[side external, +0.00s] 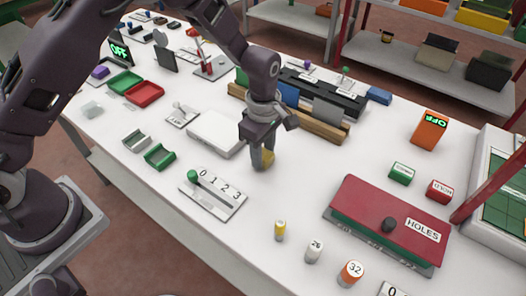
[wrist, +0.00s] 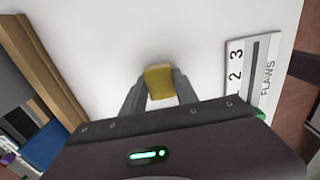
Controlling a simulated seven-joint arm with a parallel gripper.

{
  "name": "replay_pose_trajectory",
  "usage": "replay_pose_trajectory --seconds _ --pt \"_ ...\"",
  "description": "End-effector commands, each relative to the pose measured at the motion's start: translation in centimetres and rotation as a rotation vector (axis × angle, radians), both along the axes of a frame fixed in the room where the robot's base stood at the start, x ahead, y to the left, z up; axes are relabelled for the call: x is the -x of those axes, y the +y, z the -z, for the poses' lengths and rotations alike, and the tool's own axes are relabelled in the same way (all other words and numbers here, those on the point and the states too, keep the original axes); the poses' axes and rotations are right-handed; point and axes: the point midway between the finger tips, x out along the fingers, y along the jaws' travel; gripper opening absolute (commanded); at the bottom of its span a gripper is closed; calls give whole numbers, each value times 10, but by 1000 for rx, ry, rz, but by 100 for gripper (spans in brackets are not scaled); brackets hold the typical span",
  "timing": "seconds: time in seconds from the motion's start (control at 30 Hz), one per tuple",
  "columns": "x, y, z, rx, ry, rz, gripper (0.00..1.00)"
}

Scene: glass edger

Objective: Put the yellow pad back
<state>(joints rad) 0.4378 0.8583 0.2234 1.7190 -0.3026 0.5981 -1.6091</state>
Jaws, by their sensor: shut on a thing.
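The yellow pad (wrist: 159,81) is a small mustard-yellow block between the two fingers of my gripper (wrist: 160,98) in the wrist view. My gripper is shut on it. In the side external view my gripper (side external: 263,158) points down over the white table, and a bit of the yellow pad (side external: 269,160) shows at the fingertips. The pad is at or close above the table top; I cannot tell whether it touches.
A white slab (side external: 216,133) lies just left of my gripper. The numbered slider plate (side external: 213,194) is in front. A wooden rail (side external: 315,124) with blue and grey blocks stands behind. The red HOLES box (side external: 388,222) is at right. Table (side external: 310,165) right of my gripper is clear.

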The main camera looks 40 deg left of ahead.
Motion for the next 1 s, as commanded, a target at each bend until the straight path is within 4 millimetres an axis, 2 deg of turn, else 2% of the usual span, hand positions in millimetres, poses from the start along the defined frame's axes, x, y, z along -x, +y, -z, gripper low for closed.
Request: replay_pose_trajectory --seconds 0.23,0.27,0.37,0.63,0.73,1.0 --pt "0 0 2 0 0 0 0" --pt "0 0 2 0 0 0 39" --pt "0 0 2 0 0 0 57" --pt "0 0 2 0 0 0 57" --pt "0 0 -6 0 -1 1 57" --pt "-1 -1 -77 2 -6 2 57"
